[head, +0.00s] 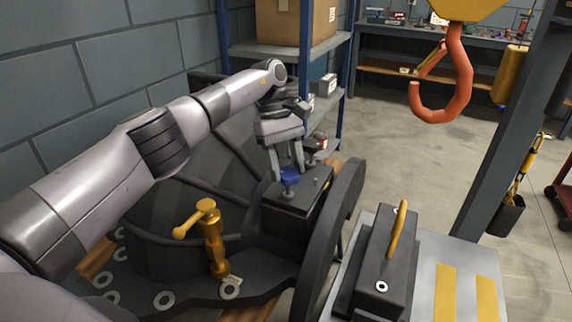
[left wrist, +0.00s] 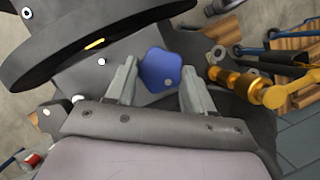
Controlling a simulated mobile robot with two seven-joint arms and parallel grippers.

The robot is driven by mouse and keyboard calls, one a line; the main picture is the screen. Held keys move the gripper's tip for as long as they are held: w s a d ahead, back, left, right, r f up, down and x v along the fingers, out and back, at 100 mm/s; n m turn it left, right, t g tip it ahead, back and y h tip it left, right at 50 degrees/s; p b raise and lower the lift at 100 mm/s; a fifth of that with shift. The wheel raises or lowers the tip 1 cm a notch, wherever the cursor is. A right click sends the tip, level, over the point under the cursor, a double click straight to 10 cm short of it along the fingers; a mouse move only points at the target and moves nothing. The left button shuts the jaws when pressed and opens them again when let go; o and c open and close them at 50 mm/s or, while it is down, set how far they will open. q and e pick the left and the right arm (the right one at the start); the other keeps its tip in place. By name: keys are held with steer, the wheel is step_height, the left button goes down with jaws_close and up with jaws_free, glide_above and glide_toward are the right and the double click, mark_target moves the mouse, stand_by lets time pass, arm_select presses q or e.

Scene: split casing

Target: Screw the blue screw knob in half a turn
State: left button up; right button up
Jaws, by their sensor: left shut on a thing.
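The blue screw knob (head: 289,176) stands on top of a dark box-shaped block (head: 292,197) on the casing. My left gripper (head: 289,172) reaches down to it from above, with its two fingers around the knob. In the left wrist view the blue knob (left wrist: 160,70) shows as a rounded square between the two grey fingertips (left wrist: 158,85). The left gripper is shut on the knob. The knob's shaft is hidden. My right gripper is not in view.
A brass T-handled clamp (head: 212,240) stands on the casing flange at front left. A dark block with a brass handle (head: 388,262) sits on a grey table (head: 432,250) at right. An orange crane hook (head: 455,85) hangs at upper right. Open floor lies behind.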

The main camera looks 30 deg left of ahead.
arm_select(q)
steer(key=o, duration=1)
step_height(320, 180, up, 9)
step_height(320, 180, up, 11)
steer(key=p, duration=0.8)
glide_above(286, 170)
